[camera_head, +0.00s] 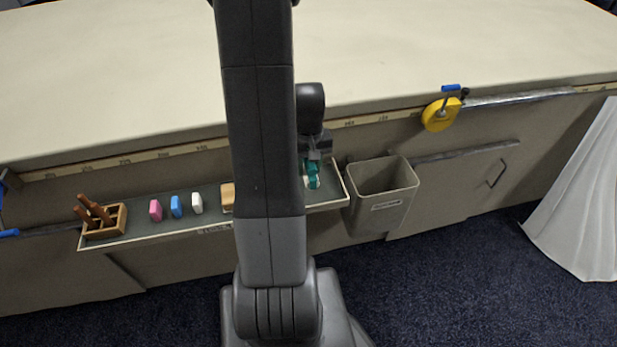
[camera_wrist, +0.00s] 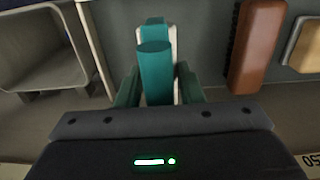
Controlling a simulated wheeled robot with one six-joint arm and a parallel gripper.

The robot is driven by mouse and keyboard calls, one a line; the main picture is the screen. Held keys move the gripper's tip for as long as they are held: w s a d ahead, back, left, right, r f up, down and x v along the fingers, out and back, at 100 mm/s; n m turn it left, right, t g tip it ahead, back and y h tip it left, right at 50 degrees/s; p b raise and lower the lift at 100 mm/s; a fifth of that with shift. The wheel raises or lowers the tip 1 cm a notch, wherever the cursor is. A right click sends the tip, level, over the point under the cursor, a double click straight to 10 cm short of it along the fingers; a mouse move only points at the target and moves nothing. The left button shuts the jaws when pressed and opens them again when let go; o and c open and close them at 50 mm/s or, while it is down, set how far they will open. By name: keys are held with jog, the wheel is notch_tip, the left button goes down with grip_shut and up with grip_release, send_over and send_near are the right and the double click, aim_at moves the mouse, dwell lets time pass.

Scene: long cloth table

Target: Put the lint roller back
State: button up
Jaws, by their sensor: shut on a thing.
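The lint roller (camera_head: 313,173) has a teal handle and a white part, and is at the right end of the long grey tray (camera_head: 140,233) below the table edge. In the wrist view the lint roller (camera_wrist: 154,72) stands between the fingers, its teal end towards the camera and the white part behind. My gripper (camera_wrist: 158,88) is shut on it. In the head view my gripper (camera_head: 314,158) is partly hidden by my arm. I cannot tell whether the roller touches the tray floor.
A grey bin (camera_head: 383,195) adjoins the tray's right end.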

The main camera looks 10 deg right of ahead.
aim_at(309, 176)
jog(key=shift+f, duration=2.2)
jog(key=shift+f+b, duration=0.15)
jog(key=shift+b, duration=0.2)
jog(key=o, duration=1.2)
notch_tip(309, 176, up, 12)
jog(key=shift+a+r+p, duration=0.1)
jog(key=shift+r+p, duration=0.05)
jog(key=shift+p, duration=0.75)
